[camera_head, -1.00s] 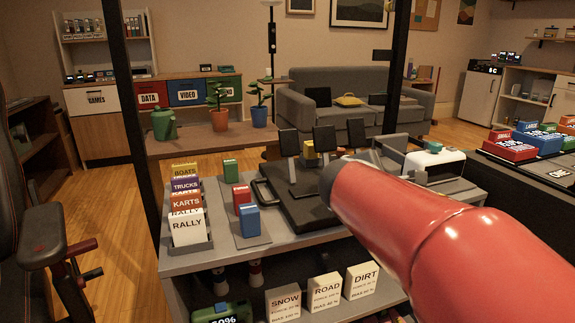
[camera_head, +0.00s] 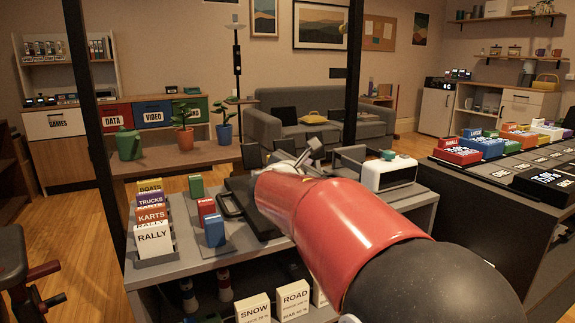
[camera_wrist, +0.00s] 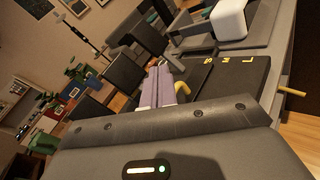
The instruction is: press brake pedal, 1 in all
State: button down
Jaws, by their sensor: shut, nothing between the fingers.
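A dark pedal set (camera_head: 240,208) stands on the grey bench top, with several letters in yellow on its base (camera_wrist: 236,75) in the wrist view. Three black pedal plates rise from it; the left plate (camera_head: 252,155) shows in the head view. In the wrist view the near plate (camera_wrist: 93,117), the middle plate (camera_wrist: 125,73) and the far plate stand left of my fingers. No label tells which is the brake. My gripper (camera_wrist: 164,80) is shut and empty, close by the middle plate; contact cannot be told. My red arm hides the lower pedals in the head view.
A white box-shaped device (camera_head: 390,174) stands right of the pedals. A card rack (camera_head: 152,240) and small red, blue and green boxes stand on the left of the bench. A dark upright post (camera_head: 84,110) rises at the left. A dark counter with coloured blocks is at the right.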

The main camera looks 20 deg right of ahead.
jog(key=shift+w+a+f, duration=0.1)
jog(key=shift+w+f, duration=0.35)
jog(key=shift+w, duration=0.8)
jog(key=shift+w+d+f, duration=0.1)
jog(key=shift+w+f, duration=0.35)
jog(key=shift+w, duration=0.75)
jog(key=shift+w+a+f, duration=0.1)
jog(key=shift+w+f, duration=0.35)
jog(key=shift+w, duration=0.8)
jog(key=shift+w+f, duration=0.15)
jog(key=shift+w, duration=0.2)
jog(key=shift+w+f, duration=0.35)
jog(key=shift+w, duration=0.55)
jog(key=shift+s, duration=0.15)
jog(key=shift+s+r+b, duration=0.2)
jog(key=shift+s+b, duration=0.05)
jog(key=shift+s, duration=0.3)
jog(key=shift+s+r+b, duration=0.2)
jog(key=shift+s, duration=0.35)
jog(key=shift+s+r+b, duration=0.1)
jog(key=shift+s+r, duration=0.2)
jog(key=shift+s, duration=0.5)
jog(key=shift+s+r+b, duration=0.1)
jog(key=shift+s+r, duration=0.2)
jog(key=shift+s, duration=0.5)
jog(key=shift+s+r+b, duration=0.1)
jog(key=shift+s+r, duration=0.2)
jog(key=shift+s, duration=0.5)
